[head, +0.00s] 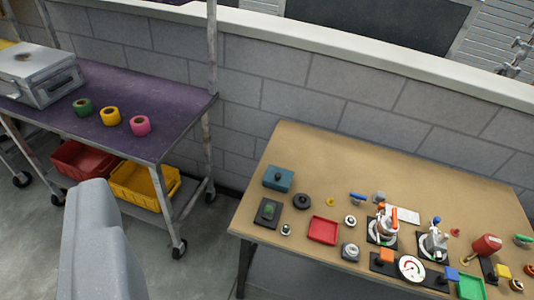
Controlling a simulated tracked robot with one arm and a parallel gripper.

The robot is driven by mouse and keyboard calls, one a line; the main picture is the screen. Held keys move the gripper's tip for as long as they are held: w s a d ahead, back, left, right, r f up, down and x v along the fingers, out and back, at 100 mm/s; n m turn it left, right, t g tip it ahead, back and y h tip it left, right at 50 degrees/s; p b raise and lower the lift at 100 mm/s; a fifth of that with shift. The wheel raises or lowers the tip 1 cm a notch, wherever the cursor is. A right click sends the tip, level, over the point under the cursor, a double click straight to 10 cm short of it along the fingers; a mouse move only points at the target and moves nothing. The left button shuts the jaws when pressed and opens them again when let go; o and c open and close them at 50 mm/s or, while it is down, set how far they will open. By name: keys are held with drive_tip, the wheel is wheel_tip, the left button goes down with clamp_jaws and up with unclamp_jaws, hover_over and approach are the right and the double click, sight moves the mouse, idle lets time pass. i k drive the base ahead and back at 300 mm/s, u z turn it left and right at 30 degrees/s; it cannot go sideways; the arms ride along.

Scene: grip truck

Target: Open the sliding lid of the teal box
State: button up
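The teal box (278,178) sits near the left end of the tan table, toward the back edge. Its top looks dark teal with a small dark knob or spot on it; whether the lid is shut is too small to tell. A large grey part of my own arm or gripper (98,245) fills the lower left, over the floor and well apart from the box. No fingertips show, so its opening cannot be seen.
The tan table (330,165) holds a black plate (268,212), a black disc (302,201), a red tray (323,230) and several clamps and gauges to the right. Its back part is clear. A purple cart (165,105) with tape rolls stands left; floor lies between.

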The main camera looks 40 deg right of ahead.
sight(279, 174)
drive_tip(key=z, duration=0.4)
drive_tip(key=i, duration=0.95)
drive_tip(key=z, duration=0.9)
drive_tip(key=i, duration=0.25)
drive_tip(key=z, duration=0.2)
